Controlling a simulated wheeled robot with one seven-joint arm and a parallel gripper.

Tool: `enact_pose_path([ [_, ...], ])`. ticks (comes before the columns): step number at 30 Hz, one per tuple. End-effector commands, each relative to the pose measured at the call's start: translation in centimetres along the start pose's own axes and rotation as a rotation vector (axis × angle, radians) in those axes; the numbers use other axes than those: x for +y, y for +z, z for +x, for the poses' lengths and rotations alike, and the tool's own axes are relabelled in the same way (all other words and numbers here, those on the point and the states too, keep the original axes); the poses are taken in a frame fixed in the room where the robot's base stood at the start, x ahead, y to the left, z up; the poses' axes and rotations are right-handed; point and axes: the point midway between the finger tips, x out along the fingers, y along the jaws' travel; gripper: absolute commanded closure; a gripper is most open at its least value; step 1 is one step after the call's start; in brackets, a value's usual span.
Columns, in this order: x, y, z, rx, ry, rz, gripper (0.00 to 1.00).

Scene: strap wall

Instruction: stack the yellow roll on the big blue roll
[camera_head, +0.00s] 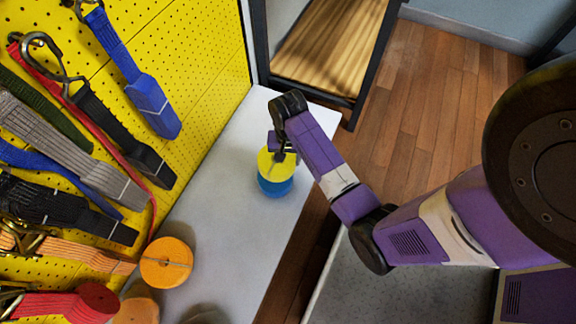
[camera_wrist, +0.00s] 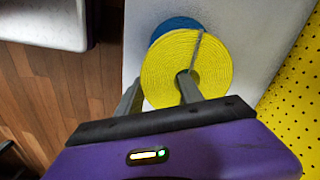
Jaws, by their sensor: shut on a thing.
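The yellow roll (camera_head: 270,158) sits over the big blue roll (camera_head: 275,184) on the white bench top in the head view. The wrist view shows the yellow roll (camera_wrist: 165,62) from above, with the blue roll (camera_wrist: 178,25) showing past its far edge, so the two look a little off-centre from each other. My gripper (camera_head: 282,155) is above them and shut on the yellow roll; in the wrist view one finger is at its left side and the other reaches its middle. Whether the yellow roll rests fully on the blue roll cannot be told.
The yellow pegboard (camera_head: 205,75) with hanging straps rises left of the white bench (camera_head: 225,215). An orange roll (camera_head: 166,262) and a red roll (camera_head: 97,300) are at the near left. A shelf unit (camera_head: 325,50) stands behind. The bench around the blue roll is clear.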

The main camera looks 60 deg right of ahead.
Motion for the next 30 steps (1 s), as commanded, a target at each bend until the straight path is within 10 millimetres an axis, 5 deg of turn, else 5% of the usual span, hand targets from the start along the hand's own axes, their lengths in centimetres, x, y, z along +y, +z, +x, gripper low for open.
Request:
enact_pose_path([
  [11, 0.0, 0.0, 4.2, 0.0, 0.0, 0.001, 1.0],
  [23, 0.0, 0.0, 4.6, 0.001, -0.001, 0.0, 1.0],
  [24, 0.0, 0.0, 4.6, 0.0, 0.0, 0.0, 0.5],
  [27, 0.0, 0.0, 4.6, 0.0, 0.0, 0.0, 0.34],
  [30, 0.0, 0.0, 4.6, 0.0, 0.0, 0.0, 0.34],
])
